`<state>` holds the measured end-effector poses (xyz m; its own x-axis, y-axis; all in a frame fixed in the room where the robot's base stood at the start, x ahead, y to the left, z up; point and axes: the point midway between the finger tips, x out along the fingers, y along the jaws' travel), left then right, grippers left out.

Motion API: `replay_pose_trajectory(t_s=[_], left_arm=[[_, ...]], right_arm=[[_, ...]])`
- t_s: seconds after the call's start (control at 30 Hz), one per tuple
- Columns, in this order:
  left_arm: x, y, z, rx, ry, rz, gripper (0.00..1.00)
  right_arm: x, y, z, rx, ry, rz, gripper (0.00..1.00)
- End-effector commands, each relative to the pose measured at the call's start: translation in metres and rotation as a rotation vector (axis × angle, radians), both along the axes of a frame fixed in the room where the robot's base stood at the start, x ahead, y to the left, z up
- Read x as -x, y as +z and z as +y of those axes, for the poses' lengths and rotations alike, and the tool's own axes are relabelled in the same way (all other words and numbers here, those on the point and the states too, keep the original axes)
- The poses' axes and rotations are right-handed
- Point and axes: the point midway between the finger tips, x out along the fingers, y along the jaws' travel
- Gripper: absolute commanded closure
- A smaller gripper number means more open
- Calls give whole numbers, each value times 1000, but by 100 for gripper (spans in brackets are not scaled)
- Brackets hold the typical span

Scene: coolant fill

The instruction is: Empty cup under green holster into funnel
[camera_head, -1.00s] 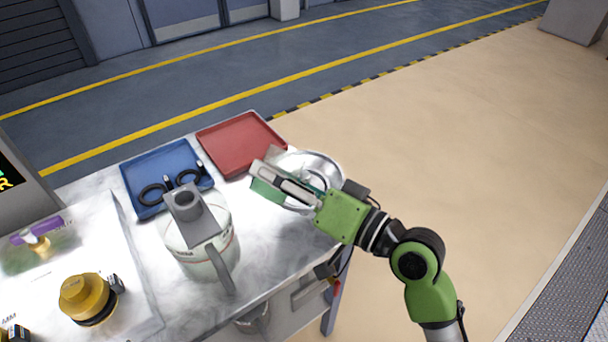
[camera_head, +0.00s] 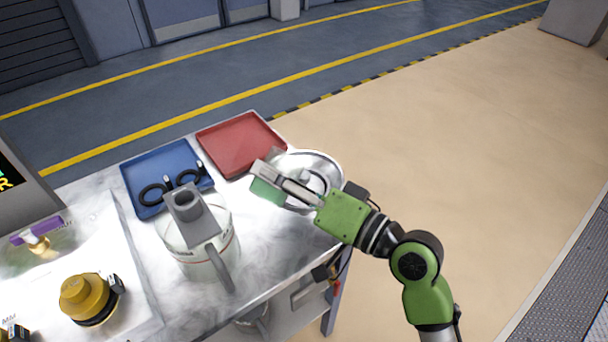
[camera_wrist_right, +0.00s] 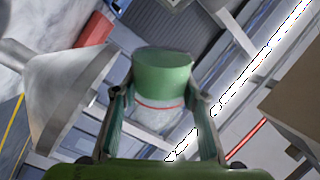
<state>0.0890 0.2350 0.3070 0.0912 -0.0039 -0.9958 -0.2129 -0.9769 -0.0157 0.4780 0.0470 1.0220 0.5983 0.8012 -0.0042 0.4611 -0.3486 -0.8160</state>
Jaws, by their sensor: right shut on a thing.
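My right gripper (camera_head: 272,180) is shut on a clear cup (camera_wrist_right: 158,118) with a green piece at one end (camera_wrist_right: 163,72). In the wrist view the cup sits between the two fingers. The green piece (camera_head: 266,191) also shows beside the fingertips in the head view, where the cup is mostly hidden. The metal funnel (camera_head: 328,166) stands at the table's right end, partly behind the gripper. In the wrist view the funnel (camera_wrist_right: 62,92) is at the left, beside the held cup. The cup's contents cannot be made out. My left gripper is not in view.
A red tray (camera_head: 240,144) and a blue tray (camera_head: 150,174) with black-handled tools lie at the back. A pale jug (camera_head: 205,262) with a grey block on top stands in front. A yellow-brown cap (camera_head: 84,298) and a purple-topped item (camera_head: 38,231) are at the left.

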Motion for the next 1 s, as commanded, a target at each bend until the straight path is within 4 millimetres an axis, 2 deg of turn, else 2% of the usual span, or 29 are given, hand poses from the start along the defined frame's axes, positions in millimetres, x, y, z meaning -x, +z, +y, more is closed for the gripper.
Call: replay_pose_trajectory(t_s=[1.0], left_arm=[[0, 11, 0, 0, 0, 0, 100]], right_arm=[[-1, 7, -1, -69, 0, 91, 87]])
